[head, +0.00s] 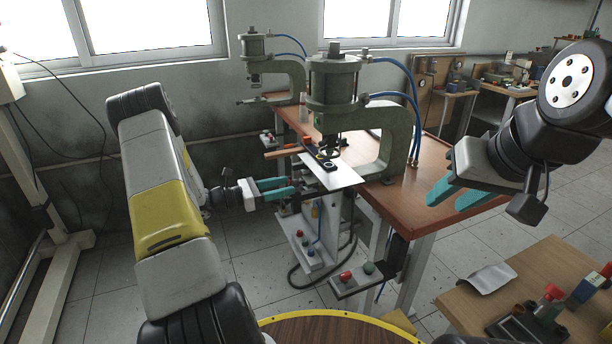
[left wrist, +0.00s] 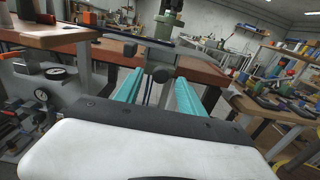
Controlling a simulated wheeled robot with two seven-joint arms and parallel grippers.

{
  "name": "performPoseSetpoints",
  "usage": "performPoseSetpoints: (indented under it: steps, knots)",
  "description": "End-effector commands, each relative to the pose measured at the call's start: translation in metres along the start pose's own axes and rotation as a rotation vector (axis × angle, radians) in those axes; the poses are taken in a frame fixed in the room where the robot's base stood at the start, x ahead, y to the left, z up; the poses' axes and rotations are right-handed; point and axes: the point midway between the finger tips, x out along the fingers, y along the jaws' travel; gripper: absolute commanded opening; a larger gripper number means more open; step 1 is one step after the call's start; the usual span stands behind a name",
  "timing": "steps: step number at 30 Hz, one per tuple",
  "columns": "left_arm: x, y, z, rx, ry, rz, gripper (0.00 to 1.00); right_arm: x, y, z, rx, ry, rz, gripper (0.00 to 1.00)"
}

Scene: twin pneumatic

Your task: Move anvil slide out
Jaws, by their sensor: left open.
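The near green press (head: 333,88) stands at the table's edge. Under its ram is the anvil slide, a dark strip with a round ring (head: 326,164), beside a pale plate (head: 343,178). My left gripper (head: 296,188) is open, its teal fingers pointing right, just left of and below the plate. In the left wrist view the fingers (left wrist: 160,83) are spread. A small dark block (left wrist: 162,73) shows between their tips, apparently untouched; I cannot tell whether it is the slide's handle. My right gripper (head: 457,196) hangs empty over the table's right side, its fingers apart.
A second press (head: 254,52) stands further back on the brown table (head: 432,165). A wooden bench (head: 545,263) stands at lower right.

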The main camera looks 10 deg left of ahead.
Motion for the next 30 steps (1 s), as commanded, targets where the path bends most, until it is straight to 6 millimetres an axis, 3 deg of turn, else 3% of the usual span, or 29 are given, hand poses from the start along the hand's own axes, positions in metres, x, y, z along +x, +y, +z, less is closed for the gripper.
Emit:
performPoseSetpoints:
  steps: [3,9,18,25,30]
  knots:
    - [0.020,-0.001,0.000,0.000,0.000,-0.003,0.47,0.000,0.000,0.000,0.000,0.000,0.000,0.36]
    - [0.039,-0.001,0.000,0.001,0.001,-0.002,0.47,0.000,0.000,0.000,0.000,0.000,0.000,0.36]
    - [0.042,0.000,0.000,0.001,0.001,0.000,0.47,0.000,0.000,0.000,0.000,0.000,0.000,0.36]
    - [0.042,0.000,0.000,0.001,0.001,-0.001,0.04,0.000,0.000,0.000,0.000,0.000,0.000,0.36]
    - [0.042,0.000,0.000,0.001,0.001,0.000,0.00,0.000,0.000,0.000,0.000,-0.001,0.000,0.36]
